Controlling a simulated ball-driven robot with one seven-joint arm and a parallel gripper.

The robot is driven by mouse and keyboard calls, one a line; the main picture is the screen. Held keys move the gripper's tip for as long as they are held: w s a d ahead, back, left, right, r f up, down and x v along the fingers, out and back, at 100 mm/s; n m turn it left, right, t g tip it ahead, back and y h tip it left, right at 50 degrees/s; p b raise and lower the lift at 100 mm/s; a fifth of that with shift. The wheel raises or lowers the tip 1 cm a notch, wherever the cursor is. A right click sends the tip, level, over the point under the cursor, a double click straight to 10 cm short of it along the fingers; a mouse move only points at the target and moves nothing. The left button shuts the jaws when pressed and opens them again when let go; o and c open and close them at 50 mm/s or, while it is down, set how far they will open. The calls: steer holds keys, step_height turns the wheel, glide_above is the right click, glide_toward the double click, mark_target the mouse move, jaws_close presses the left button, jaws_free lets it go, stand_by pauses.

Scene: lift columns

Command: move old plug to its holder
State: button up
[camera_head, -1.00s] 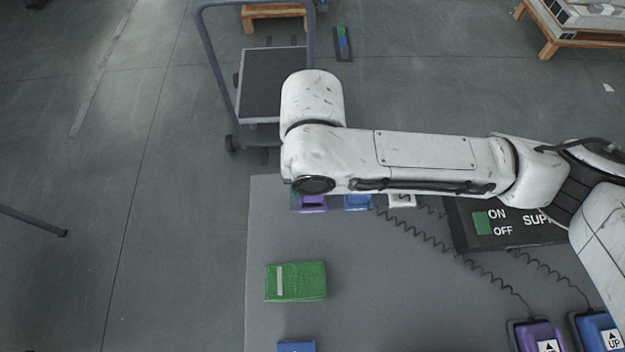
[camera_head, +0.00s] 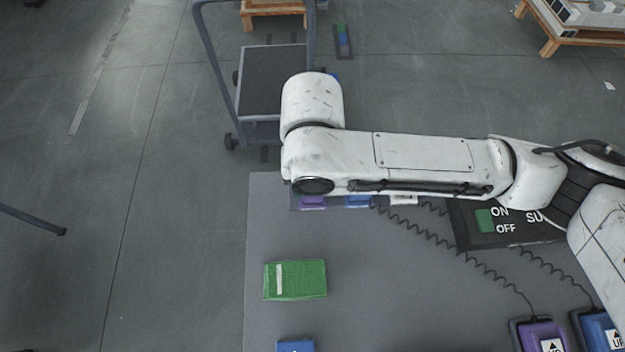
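My white arm (camera_head: 425,160) reaches across the upper middle of the picture, and my gripper is hidden behind its far end. Under the arm's lower edge, a purple block (camera_head: 312,202), a blue block (camera_head: 358,201) and a white piece (camera_head: 403,199) show in part in a row at the table's back edge. The arm hides the rest of them. I cannot tell which thing is the old plug or which is its holder. A small blue bit (camera_head: 335,77) shows just right of the arm's upper end; what it belongs to is unclear.
A black ON/OFF box (camera_head: 480,236) with coiled cables stands on the grey table (camera_head: 390,300). A purple UP unit (camera_head: 537,335) and a blue one (camera_head: 598,328) sit at lower right. A green block (camera_head: 295,280) and blue block (camera_head: 296,346) lie left. A cart (camera_head: 272,85) stands behind.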

steer(key=o, duration=1.3)
steer(key=shift+c, duration=0.2)
steer(key=shift+r+p, duration=2.95)
steer(key=shift+r, duration=0.6)
